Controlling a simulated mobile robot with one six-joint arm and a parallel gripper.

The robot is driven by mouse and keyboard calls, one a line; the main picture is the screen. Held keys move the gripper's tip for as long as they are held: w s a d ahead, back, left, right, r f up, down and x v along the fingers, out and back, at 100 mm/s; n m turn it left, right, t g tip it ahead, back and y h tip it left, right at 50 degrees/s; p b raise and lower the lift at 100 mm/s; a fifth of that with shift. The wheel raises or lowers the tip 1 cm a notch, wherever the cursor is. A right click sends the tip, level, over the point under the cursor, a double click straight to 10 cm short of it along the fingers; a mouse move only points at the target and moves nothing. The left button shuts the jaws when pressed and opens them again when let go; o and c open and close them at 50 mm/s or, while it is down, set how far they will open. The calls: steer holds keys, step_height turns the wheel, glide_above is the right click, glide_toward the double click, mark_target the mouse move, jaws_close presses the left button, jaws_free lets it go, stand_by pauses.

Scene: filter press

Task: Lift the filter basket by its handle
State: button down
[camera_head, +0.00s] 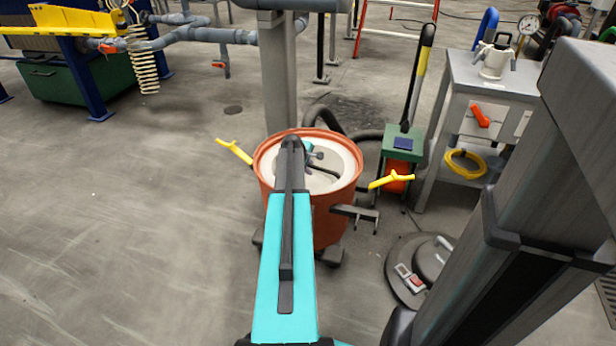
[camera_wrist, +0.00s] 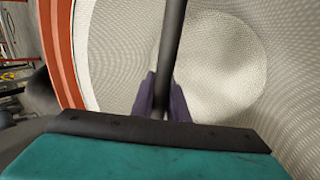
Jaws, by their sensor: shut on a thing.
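The filter basket (camera_head: 345,158) is a pale mesh basket inside a round orange-red vessel (camera_head: 325,220). In the wrist view its perforated wall and floor (camera_wrist: 225,65) fill most of the picture. Its handle (camera_wrist: 173,40) is a dark bar crossing over the basket. My gripper (camera_wrist: 163,103) is shut on the handle, with a dark purple finger on each side of it. In the head view my arm covers part of the basket and vessel. The basket's outside is hidden by the vessel, whose rim (camera_wrist: 62,50) shows at the left of the wrist view.
Yellow clamp handles stick out left (camera_head: 235,151) and right (camera_head: 391,181) of the vessel. A grey post (camera_head: 280,80) stands behind it. A green-topped unit (camera_head: 402,143) and a metal cart (camera_head: 495,85) stand to the right. A round lid (camera_head: 418,268) lies on the floor. The left floor is clear.

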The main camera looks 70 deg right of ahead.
step_height(320, 180, up, 10)
steer(key=p, duration=0.3)
stand_by(0.6)
stand_by(0.5)
step_height(320, 180, up, 19)
steer(key=p, duration=1.4)
stand_by(0.4)
